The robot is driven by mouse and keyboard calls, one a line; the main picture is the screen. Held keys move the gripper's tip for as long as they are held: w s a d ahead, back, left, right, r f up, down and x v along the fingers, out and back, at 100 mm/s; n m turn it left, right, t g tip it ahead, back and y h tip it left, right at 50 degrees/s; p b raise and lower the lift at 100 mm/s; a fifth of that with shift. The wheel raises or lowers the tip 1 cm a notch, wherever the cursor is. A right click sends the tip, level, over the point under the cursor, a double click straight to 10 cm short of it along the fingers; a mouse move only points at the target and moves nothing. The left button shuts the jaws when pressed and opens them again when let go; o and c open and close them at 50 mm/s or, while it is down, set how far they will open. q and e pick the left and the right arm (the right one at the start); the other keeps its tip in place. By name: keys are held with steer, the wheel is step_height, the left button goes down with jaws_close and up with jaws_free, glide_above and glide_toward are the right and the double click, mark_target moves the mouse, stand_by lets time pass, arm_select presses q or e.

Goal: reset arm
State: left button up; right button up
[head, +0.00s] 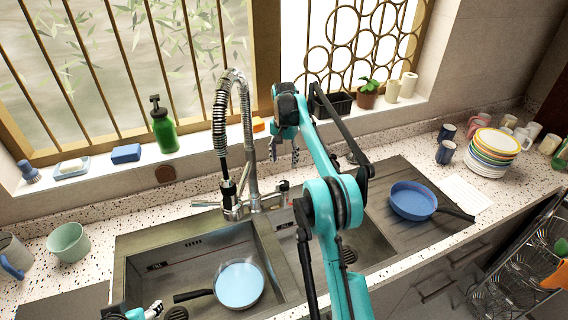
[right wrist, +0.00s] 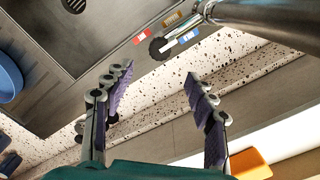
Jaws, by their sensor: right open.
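My right arm rises teal across the middle of the head view. Its gripper (head: 284,152) hangs just right of the faucet, in front of the window sill. In the right wrist view the right gripper (right wrist: 158,84) is open, its two purple-padded fingers wide apart with nothing between them. My left gripper (head: 146,312) shows only partly at the bottom left edge of the head view, near the front of the sink; its finger opening is unclear. A pan with a light blue inside (head: 239,284) lies in the left sink basin. A blue pan (head: 413,200) sits on the drainboard at right.
The tall spring faucet (head: 222,130) stands close to my right gripper. A green soap bottle (head: 163,128), blue sponge (head: 126,154) and potted plant (head: 367,95) line the sill. Stacked plates (head: 490,152) and mugs stand at right.

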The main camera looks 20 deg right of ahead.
stand_by(0.4)
steer(key=s+a+r+n+t+b, duration=0.2)
steer(key=s+a+r, duration=0.15)
steer(key=s, duration=0.55)
steer(key=s+a+r+n+t+b, duration=0.25)
steer(key=s+a, duration=0.25)
steer(key=s, duration=0.3)
steer(key=s+a+f+n+t+b, duration=0.1)
steer(key=s+a+f+n+b, duration=0.1)
steer(key=s+f, duration=0.5)
steer(key=s+a+f+n+t+b, duration=0.1)
steer(key=s+f, duration=0.5)
steer(key=s, duration=0.8)
steer(key=shift+a+f+n+t+b, duration=0.35)
steer(key=shift+a+n+b, duration=0.2)
steer(key=shift+a+n, duration=0.25)
